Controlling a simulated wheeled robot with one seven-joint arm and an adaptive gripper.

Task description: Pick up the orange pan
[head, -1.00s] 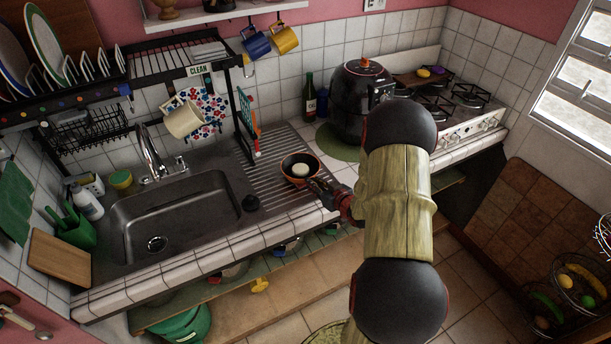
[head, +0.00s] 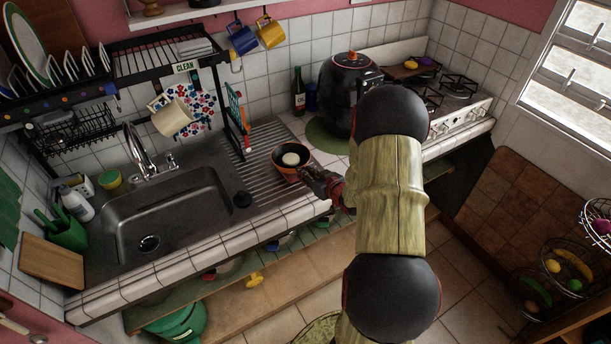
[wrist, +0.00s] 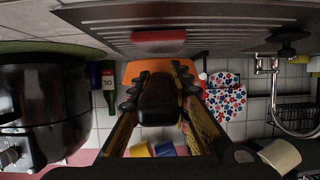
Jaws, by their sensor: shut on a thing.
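The orange pan (head: 293,175) is a small round pan with an orange rim and side and a dark inside, with a pale round thing (head: 291,159) in it. In the head view it is over the ribbed steel drainboard, near the counter's front edge. My gripper (head: 318,181) comes from the right and is shut on its handle. In the wrist view, which is upside down, the dark handle (wrist: 158,100) lies between my two fingers, and the orange side (wrist: 134,71) shows behind. My fingers hide part of the pan.
The sink (head: 170,222) and black plug (head: 242,199) are left of the pan. A black pot-like appliance (head: 345,95) and a green bottle (head: 298,93) stand behind, right. A red patch (wrist: 158,37) shows on the drainboard.

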